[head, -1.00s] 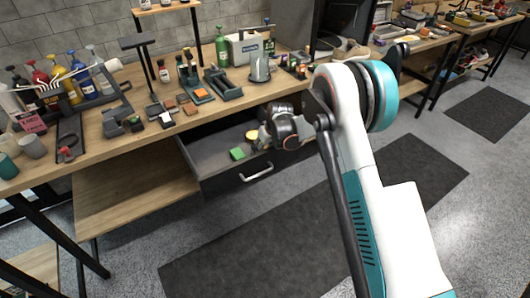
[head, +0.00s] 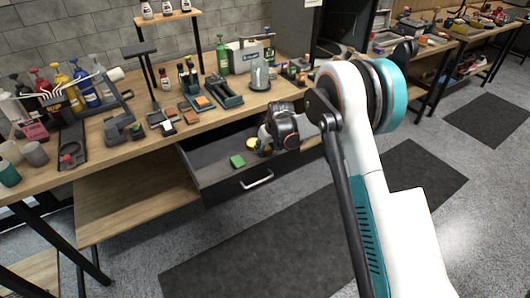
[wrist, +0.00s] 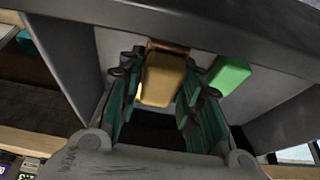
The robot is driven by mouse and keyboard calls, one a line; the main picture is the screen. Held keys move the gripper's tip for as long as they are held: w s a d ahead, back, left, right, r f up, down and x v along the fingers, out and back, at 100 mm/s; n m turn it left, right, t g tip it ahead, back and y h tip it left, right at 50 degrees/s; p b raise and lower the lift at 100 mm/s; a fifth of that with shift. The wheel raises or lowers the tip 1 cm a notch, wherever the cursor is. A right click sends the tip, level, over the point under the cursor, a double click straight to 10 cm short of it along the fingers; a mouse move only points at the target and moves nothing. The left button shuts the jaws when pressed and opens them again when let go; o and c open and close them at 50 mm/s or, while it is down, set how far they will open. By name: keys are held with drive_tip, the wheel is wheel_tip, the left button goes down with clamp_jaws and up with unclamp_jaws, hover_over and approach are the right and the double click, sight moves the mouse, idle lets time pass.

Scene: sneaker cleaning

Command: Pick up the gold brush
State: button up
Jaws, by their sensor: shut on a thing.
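The gold brush (wrist: 162,80) is a yellow-gold block between the teal finger pads of my gripper (wrist: 155,95) in the wrist view. My gripper is shut on it. In the head view my gripper (head: 264,143) reaches down into the open drawer (head: 205,160) under the bench. A small yellow patch (head: 251,143) shows beside the fingers there; I cannot tell whether it is the brush. The fingers and wrist hide most of that spot.
A green block (head: 237,161) lies in the drawer left of my gripper; it also shows in the wrist view (wrist: 230,75). The drawer's front with its handle (head: 257,179) is close by. The bench top (head: 100,150) above holds bottles, brushes and stands.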

wheel_tip(320, 180, up, 16)
drive_tip(key=p, duration=0.4)
drive_tip(key=o, duration=0.3)
drive_tip(key=shift+c, duration=0.4)
drive_tip(key=shift+r, duration=0.1)
